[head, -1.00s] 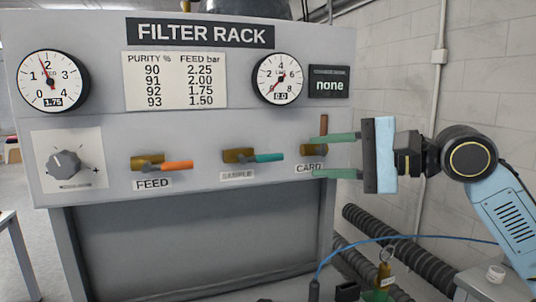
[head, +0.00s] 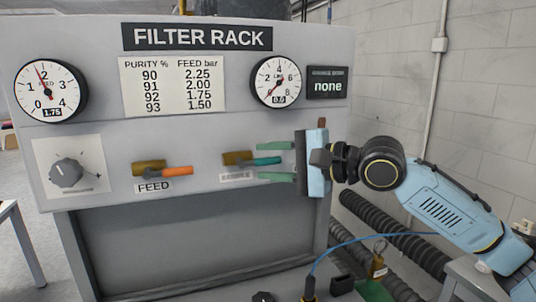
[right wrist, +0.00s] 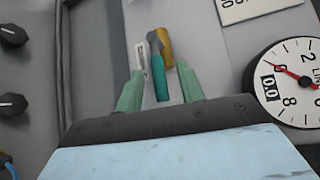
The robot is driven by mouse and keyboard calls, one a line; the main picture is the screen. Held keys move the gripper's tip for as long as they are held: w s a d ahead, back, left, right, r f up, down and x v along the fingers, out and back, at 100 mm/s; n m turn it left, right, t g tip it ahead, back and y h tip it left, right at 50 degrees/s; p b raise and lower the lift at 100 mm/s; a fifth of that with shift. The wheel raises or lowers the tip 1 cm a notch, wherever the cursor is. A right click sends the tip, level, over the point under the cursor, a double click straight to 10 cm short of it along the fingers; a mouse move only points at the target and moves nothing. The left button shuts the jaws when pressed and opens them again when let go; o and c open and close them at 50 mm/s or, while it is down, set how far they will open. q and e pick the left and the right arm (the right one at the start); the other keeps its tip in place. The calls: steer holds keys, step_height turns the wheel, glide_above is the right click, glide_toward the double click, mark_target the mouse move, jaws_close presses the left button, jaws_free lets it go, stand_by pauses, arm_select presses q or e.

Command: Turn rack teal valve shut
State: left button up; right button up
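The teal valve handle (head: 268,161) sticks out to the right of its brass body (head: 238,158) on the rack's front, roughly in line with it, above a partly covered label. My right gripper (head: 258,162) is open, with one green finger above the handle and one below. In the right wrist view the teal handle (right wrist: 159,79) lies between the two spread fingers (right wrist: 159,72), with visible gaps on both sides. I see no grip on it. My left gripper is not in view.
The orange FEED valve (head: 176,170) and a grey knob (head: 66,169) are to the left. A brown handle (head: 322,123) shows just above my right gripper, the rest hidden. The LINE gauge (head: 276,82) reads 0.0. A blue cable (head: 345,244) and dark hoses (head: 384,228) lie below right.

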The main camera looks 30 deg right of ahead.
steer(key=shift+w+a, duration=0.25)
jaws_close()
stand_by(0.3)
